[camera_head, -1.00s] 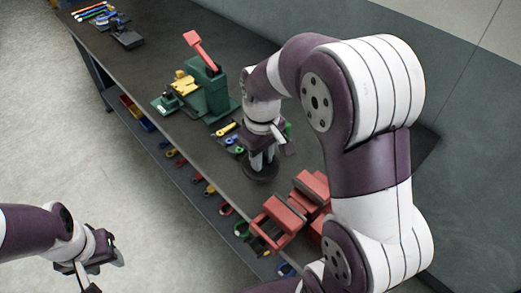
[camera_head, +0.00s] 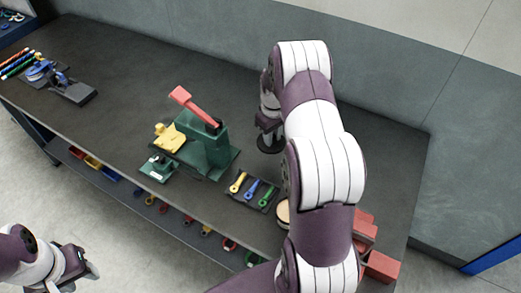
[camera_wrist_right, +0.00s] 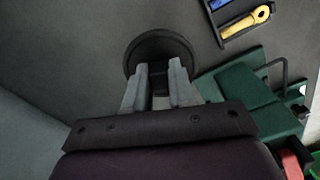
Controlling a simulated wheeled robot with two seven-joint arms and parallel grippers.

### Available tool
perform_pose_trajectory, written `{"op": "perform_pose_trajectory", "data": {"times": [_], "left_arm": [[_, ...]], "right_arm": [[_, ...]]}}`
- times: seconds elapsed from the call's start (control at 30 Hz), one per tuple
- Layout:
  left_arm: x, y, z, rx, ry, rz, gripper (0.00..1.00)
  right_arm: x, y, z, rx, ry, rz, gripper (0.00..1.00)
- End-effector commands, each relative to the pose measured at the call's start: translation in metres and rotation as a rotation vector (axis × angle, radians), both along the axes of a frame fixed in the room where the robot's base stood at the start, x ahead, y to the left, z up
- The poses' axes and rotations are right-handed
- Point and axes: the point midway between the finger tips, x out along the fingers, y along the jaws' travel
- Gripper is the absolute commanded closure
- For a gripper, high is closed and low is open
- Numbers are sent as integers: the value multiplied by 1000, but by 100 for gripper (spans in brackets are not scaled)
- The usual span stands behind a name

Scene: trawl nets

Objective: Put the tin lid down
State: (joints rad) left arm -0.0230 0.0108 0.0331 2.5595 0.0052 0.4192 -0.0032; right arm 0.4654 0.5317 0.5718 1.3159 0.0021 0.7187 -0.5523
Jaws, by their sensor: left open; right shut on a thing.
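The tin lid is a dark round disc (camera_head: 270,144) in the head view, over the rear of the grey bench (camera_head: 330,125), behind the tool tray. It also shows in the right wrist view (camera_wrist_right: 160,45). My right gripper (camera_head: 268,127) is shut on the lid from above, its two pale fingers (camera_wrist_right: 161,70) closed at the lid's middle. I cannot tell whether the lid touches the bench. My left gripper (camera_head: 88,272) is open and empty, out over the floor at the lower left. A round tan-topped thing (camera_head: 283,212), partly hidden by my right arm, may be the tin.
A green press with a red lever (camera_head: 205,145) stands left of the lid. A dark tray (camera_head: 262,203) with yellow, blue and green tools lies in front. Red boxes (camera_head: 382,267) stand at the right.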

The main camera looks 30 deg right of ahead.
Motion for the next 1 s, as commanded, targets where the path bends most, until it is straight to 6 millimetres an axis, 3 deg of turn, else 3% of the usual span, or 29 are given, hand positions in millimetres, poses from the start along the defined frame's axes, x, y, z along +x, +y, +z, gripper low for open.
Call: {"op": "perform_pose_trajectory", "data": {"times": [0.03, 0.13, 0.4, 0.8, 0.83, 0.9, 1.0], "left_arm": [[-1, 0, -16, 0, 1, 0, 57], [-1, 0, -39, 0, 2, 0, 57], [-1, 0, -76, 0, 1, 0, 57], [-1, 0, -77, 0, 1, 0, 57], [-1, 0, -76, 0, 1, 0, 57], [-1, 0, -76, 0, 1, 0, 57], [-1, 0, -76, 0, 1, 0, 57]], "right_arm": [[-1, 0, -19, 1, 2, -1, 100], [-1, 0, -46, 2, 3, 0, 100], [-1, 0, -94, 1, 1, 1, 100], [-1, 1, -98, 1, 2, 1, 100], [-1, 1, -97, 1, 1, 1, 69], [-1, 1, -97, 1, 1, 1, 50], [-1, 1, -97, 1, 2, 1, 50]]}}
